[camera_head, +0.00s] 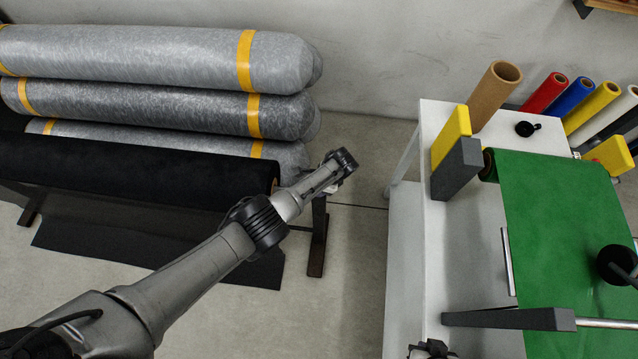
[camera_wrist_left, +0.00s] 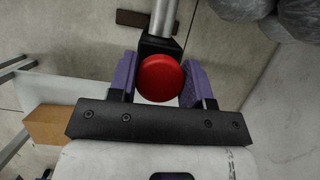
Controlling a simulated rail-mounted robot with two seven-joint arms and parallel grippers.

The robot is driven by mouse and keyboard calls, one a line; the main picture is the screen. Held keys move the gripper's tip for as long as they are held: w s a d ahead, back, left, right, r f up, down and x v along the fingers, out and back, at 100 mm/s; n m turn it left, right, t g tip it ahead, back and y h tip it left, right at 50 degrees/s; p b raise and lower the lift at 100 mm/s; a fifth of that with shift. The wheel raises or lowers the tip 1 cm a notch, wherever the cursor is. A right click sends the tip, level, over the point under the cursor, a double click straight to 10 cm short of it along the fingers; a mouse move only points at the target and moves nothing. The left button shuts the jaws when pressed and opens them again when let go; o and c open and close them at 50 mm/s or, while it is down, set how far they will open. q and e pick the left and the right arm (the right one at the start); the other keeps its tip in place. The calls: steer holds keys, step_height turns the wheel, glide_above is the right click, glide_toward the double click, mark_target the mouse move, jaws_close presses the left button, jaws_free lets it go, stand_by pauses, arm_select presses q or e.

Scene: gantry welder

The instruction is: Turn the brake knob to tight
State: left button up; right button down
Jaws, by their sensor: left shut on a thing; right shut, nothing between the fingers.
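The red round brake knob (camera_wrist_left: 161,78) sits between the purple fingers of my left gripper (camera_wrist_left: 159,84) in the left wrist view. The fingers touch its sides. A black mount and a grey bar lie behind it. No mark on the knob shows which way it is turned. In the head view my left arm reaches to the right end of the black roll (camera_head: 130,168), and the wrist hides the knob and the fingers there. My right gripper (camera_head: 431,349) is at the bottom edge, shut and empty, partly cut off by the frame.
Several grey wrapped rolls (camera_head: 160,60) are stacked behind the black roll. A white table (camera_head: 470,240) with a green sheet (camera_head: 560,220), a yellow block (camera_head: 451,138) and a brown tube (camera_head: 497,95) stands at right. Bare floor (camera_head: 355,240) lies between roll stand and table.

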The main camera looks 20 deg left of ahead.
stand_by(0.3)
arm_select(q)
steer(key=o, duration=0.9)
steer(key=p+v, duration=0.5)
steer(key=v, duration=0.9)
